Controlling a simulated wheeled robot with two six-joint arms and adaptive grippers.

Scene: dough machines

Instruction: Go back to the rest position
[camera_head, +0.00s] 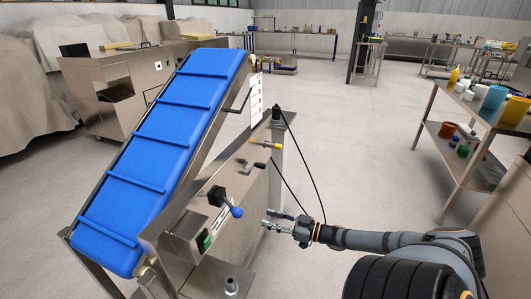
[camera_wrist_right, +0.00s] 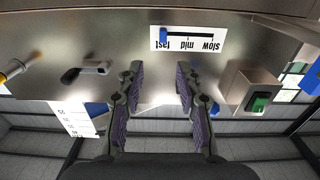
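My right gripper (camera_head: 270,219) reaches in from the right, beside the control side of the steel dough machine (camera_head: 165,240). In the right wrist view its two fingers (camera_wrist_right: 160,72) stand apart with nothing between them. Beyond them is an upside-down slow-mid-fast label (camera_wrist_right: 196,41) with a blue slider knob (camera_wrist_right: 163,37) at the fast end. A green switch (camera_wrist_right: 259,102) is right of the fingers, and a dark lever (camera_wrist_right: 85,73) is left. I see no contact with any control. My left gripper is not in view.
A blue cleated conveyor belt (camera_head: 160,145) slopes up on the left of the machine. A black cable (camera_head: 305,160) hangs near my right gripper. A steel table (camera_head: 480,118) with containers stands at the right. The grey floor (camera_head: 345,125) between is open.

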